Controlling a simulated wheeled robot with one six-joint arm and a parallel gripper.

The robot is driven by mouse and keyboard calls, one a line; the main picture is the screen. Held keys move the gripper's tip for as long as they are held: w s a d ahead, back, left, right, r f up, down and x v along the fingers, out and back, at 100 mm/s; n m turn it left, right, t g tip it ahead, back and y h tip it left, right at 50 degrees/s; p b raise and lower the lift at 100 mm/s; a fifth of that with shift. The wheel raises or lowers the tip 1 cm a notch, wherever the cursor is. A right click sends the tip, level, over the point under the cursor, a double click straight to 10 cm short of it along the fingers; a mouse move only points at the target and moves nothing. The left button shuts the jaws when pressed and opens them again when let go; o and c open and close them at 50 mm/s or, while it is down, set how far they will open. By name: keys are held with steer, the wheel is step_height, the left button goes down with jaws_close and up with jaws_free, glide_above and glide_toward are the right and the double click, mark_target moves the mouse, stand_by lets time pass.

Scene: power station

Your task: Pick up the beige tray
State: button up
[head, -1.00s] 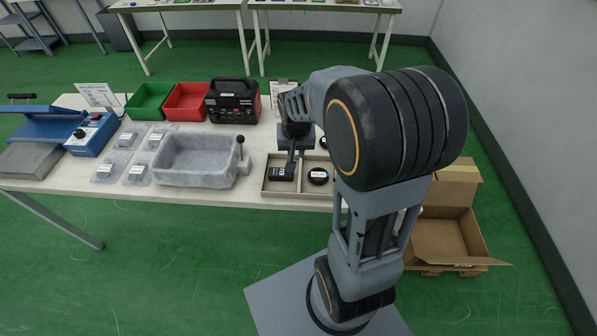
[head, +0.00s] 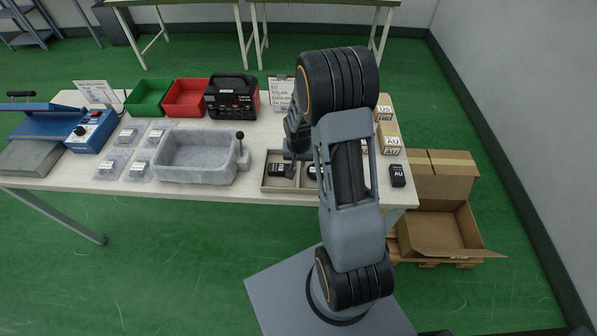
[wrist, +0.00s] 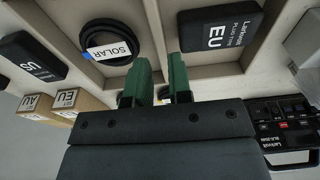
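The beige tray (head: 264,187) lies on the white bench, partly hidden behind my arm in the head view. In the wrist view its pale walls (wrist: 154,28) divide it into compartments. These hold a black EU plug (wrist: 222,28), a coiled black SOLAR cable (wrist: 88,30) and a black US plug (wrist: 30,55). My gripper (wrist: 160,82) has two green fingers, apart, on either side of the divider between the EU plug and the cable. I cannot tell whether they touch it. In the head view the fingers are hidden by my arm.
A grey stone basin (head: 168,175) stands left of the tray. A black-red power unit (head: 232,98), a red bin (head: 185,98) and a green bin (head: 148,98) stand behind. Small cartons (head: 388,130) and a black AU plug (head: 397,175) are at the right.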

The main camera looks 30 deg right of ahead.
mark_target(299, 168)
steer(key=shift+w+d+f+p, duration=0.15)
steer(key=shift+f+p, duration=0.1)
steer(key=shift+f, duration=1)
steer(key=shift+w+d+f+p, duration=0.15)
steer(key=shift+f+p, duration=0.1)
steer(key=shift+f, duration=0.95)
steer(key=shift+a, duration=0.1)
steer(key=shift+c, duration=0.4)
jaws_close()
